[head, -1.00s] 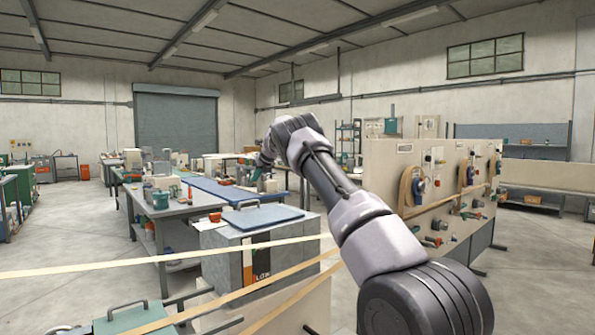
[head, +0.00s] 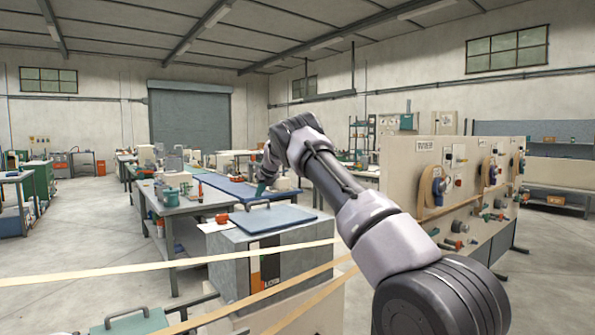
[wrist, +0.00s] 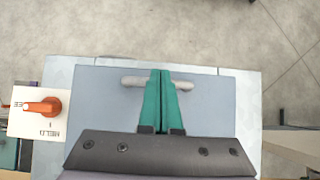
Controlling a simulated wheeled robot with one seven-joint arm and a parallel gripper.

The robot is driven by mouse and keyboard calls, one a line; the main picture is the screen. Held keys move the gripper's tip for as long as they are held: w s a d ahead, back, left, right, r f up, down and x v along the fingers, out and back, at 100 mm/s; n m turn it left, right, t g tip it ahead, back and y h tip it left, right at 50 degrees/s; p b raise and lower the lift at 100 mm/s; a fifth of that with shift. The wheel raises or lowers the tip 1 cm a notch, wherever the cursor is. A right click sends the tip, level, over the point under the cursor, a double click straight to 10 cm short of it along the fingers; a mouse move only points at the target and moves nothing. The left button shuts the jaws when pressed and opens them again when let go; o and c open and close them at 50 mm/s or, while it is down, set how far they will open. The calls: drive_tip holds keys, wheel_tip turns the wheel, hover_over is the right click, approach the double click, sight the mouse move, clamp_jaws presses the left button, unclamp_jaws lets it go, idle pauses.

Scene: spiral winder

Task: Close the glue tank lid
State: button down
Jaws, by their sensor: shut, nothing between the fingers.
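The grey glue tank (head: 235,262) stands in front of me in the head view. Its blue-grey lid (head: 285,217) lies flat across the top, with a handle on it. In the wrist view the lid (wrist: 100,110) fills the middle, with the tank's lighter rim (wrist: 150,63) beyond it. My gripper (head: 261,190) points down over the lid in the head view. In the wrist view my gripper's green fingers (wrist: 162,75) are together and overlap the pale handle (wrist: 132,82). I cannot tell whether they touch it. Nothing is between the fingers.
An orange knob (wrist: 42,106) on a white plate sits left of the lid. Pale strips (head: 150,268) cross in front of the tank. A green cover with a handle (head: 130,322) is at the lower left. A wiring panel (head: 400,165) stands to the right.

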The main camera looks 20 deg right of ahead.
drive_tip(key=shift+w+a+f, duration=0.1)
drive_tip(key=shift+w+f, duration=0.2)
drive_tip(key=shift+f, duration=0.35)
